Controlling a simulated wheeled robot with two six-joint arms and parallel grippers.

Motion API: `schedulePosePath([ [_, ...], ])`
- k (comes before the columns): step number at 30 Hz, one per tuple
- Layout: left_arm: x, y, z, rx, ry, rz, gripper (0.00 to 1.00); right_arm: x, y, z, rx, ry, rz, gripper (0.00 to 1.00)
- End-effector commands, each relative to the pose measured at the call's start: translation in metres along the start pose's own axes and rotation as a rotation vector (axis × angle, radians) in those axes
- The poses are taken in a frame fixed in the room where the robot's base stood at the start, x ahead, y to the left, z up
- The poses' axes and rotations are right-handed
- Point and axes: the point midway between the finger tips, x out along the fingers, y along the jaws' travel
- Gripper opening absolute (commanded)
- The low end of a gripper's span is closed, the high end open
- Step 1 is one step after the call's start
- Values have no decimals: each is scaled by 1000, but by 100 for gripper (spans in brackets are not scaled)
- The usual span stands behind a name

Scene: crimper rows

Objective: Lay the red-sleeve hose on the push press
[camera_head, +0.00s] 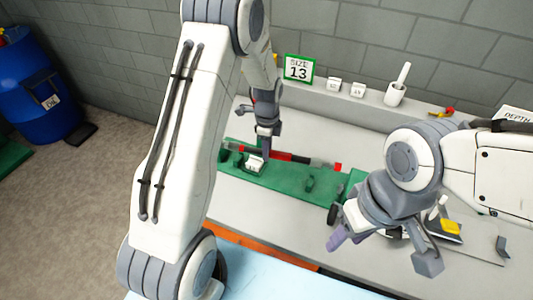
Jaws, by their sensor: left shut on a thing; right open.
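The red-sleeve hose (280,156), a dark bar with red sections, stretches left to right over the green base of a press (280,181). From this angle I cannot tell whether it rests on the press or hangs just above it. My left gripper (263,150) points down at the back of the bench and is shut on the hose near its left part; its fingertips are small and partly hidden. A white block (255,164) shows just below it. My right gripper (386,248) is open and empty, in the foreground at the right.
A green-framed "SIZE 13" sign (298,69), small white labelled blocks (334,84) and a white cup (395,95) stand on the back ledge. A yellow-topped item (449,228) lies behind my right gripper. A blue barrel (39,90) stands on the floor at far left.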

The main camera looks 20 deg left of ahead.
Motion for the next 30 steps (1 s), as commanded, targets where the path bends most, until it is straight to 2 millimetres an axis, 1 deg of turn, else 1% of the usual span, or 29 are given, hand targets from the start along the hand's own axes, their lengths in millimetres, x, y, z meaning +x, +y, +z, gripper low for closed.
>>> schedulePosePath([
  [1,3,-4,1,44,0,-2,0,5,0,0,0,0,0,50],
  [6,2,-8,2,130,0,-2,0,7,0,0,0,0,0,50],
  [17,2,-8,2,138,1,-1,0,6,0,0,0,0,0,50],
  [22,0,-8,4,144,7,4,0,1,0,0,0,0,0,50],
  [30,23,-8,3,144,6,5,0,17,1,1,0,0,0,50],
])
